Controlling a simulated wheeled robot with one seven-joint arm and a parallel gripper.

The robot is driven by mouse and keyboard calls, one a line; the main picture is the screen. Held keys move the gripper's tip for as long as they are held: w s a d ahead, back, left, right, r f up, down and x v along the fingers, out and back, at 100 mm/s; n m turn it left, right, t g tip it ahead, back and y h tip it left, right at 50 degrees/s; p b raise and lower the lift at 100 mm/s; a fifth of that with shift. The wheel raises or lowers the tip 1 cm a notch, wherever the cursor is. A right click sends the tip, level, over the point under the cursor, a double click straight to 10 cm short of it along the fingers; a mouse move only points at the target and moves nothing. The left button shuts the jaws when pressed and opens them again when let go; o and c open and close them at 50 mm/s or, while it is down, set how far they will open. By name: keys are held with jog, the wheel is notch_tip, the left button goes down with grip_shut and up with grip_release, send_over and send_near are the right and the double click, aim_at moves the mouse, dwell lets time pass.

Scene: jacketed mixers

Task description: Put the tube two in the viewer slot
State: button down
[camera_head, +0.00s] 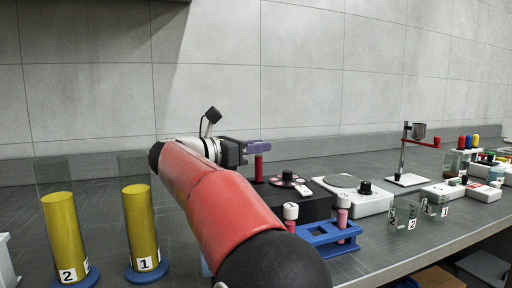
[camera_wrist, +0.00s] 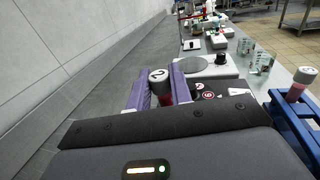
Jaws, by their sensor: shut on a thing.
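Tube two (camera_wrist: 158,77) shows in the wrist view with a pale cap marked 2 and a dark red body. My gripper (camera_wrist: 160,88) is shut on it, with a purple finger on each side. In the head view my gripper (camera_head: 257,148) is above the back of a black box (camera_head: 305,208), and the red tube (camera_head: 259,168) hangs below the fingers, roughly upright. The box looks like the viewer; it has a black knob (camera_head: 287,176) and small round marks on top. My arm hides much of its left side. I cannot see the slot or whether the tube's lower end touches it.
A blue rack (camera_head: 322,238) at the front holds capped pink tubes, one marked 1 (camera_head: 290,211), another at right (camera_head: 343,203). A white plate device (camera_head: 358,200) stands right of the box. Yellow cylinders 2 (camera_head: 62,235) and 1 (camera_head: 141,225) stand left. Glass beakers (camera_head: 405,213) are right.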

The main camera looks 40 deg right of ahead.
aim_at(256, 182)
jog(key=shift+f+b, duration=2.6)
jog(key=c, duration=1.6)
grip_release()
jog(key=shift+d+f, duration=0.1)
jog(key=o, duration=0.8)
jog(key=shift+r, duration=0.3)
jog(key=shift+r+p, duration=1.7)
jog(key=shift+r, duration=1.4)
jog(key=shift+s, duration=0.15)
